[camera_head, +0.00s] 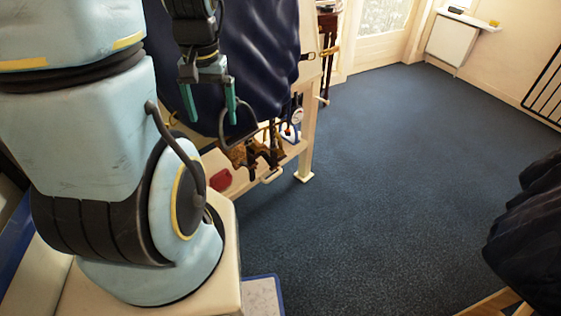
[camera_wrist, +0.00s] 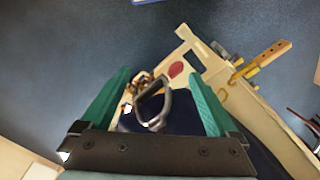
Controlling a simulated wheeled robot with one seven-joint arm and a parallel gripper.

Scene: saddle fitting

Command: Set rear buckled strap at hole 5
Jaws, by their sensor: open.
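My gripper (camera_head: 212,119) is open, its two teal fingers pointing down in front of a dark blue quilted cover (camera_head: 262,50) on a pale wooden stand. In the wrist view my gripper (camera_wrist: 157,76) shows nothing clamped between the fingers. A grey metal loop (camera_wrist: 139,113) appears between them there; it also hangs below the cover in the head view (camera_head: 254,129). A tan strap with a row of holes (camera_wrist: 271,53) and brass-coloured fittings lies at the stand's edge in the wrist view. I cannot tell which strap is the rear buckled one or which hole is in use.
The stand's pale leg (camera_head: 305,160) meets blue carpet. Brown straps or tack (camera_head: 262,152) and a red oval item (camera_head: 221,180) are at its lower shelf. A dark draped thing (camera_head: 530,235) stands at the right. The carpet (camera_head: 390,170) between is clear.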

